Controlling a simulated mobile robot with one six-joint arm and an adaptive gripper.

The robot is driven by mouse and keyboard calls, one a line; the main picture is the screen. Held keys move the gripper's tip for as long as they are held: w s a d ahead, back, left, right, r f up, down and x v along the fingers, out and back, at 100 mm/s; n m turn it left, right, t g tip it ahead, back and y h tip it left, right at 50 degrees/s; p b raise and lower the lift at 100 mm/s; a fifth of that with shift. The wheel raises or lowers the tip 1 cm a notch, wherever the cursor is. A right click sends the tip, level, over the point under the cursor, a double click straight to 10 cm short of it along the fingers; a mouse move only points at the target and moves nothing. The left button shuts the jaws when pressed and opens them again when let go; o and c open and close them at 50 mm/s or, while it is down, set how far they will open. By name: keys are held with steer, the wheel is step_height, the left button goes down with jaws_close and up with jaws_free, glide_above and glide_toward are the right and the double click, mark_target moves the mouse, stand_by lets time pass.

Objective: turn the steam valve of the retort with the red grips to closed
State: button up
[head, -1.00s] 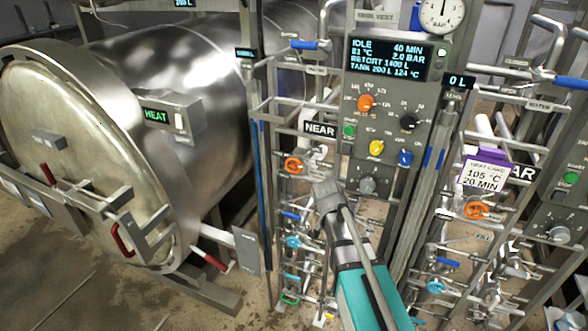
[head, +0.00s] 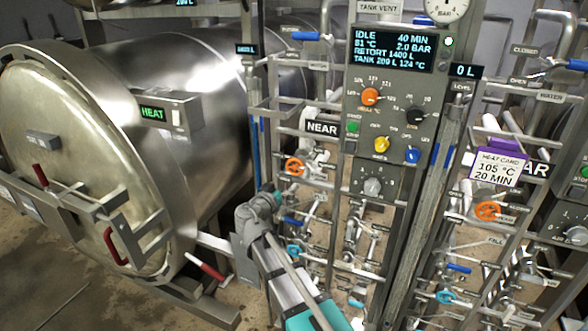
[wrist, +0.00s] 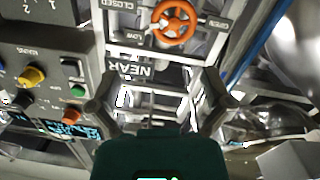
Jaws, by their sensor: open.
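The retort with red grips (head: 200,75) lies at the left in the head view, its round door facing front. One red grip (head: 115,245) shows on the door's latch bar. An orange handwheel valve (head: 295,167) sits on the pipe rack beside the NEAR sign. In the wrist view the orange wheel (wrist: 175,22) is at the top, with CLOSED and OPEN labels on the plate around it. My gripper (wrist: 160,95) is open and empty, apart from the wheel. In the head view my wrist (head: 258,210) is below and left of the wheel; the fingers are not clear there.
A control panel (head: 388,120) with a lit display and knobs stands right of the rack. A second orange wheel (head: 487,211) is on the FAR rack under a heat card (head: 497,168). Blue-handled valves (head: 293,221) and thin pipes crowd the space below the near wheel.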

mark_target(293, 164)
steer(key=shift+s+a+r+n+t+y, duration=0.1)
steer(key=shift+a+r+n+t+y, duration=0.15)
steer(key=shift+a, duration=0.25)
steer(key=shift+a+r+n+t+y, duration=0.1)
steer(key=shift+a+t, duration=0.25)
steer(key=shift+a, duration=0.15)
steer(key=x, duration=1.4)
steer(key=shift+s, duration=0.1)
steer(key=c, duration=0.8)
steer(key=shift+o, duration=0.2)
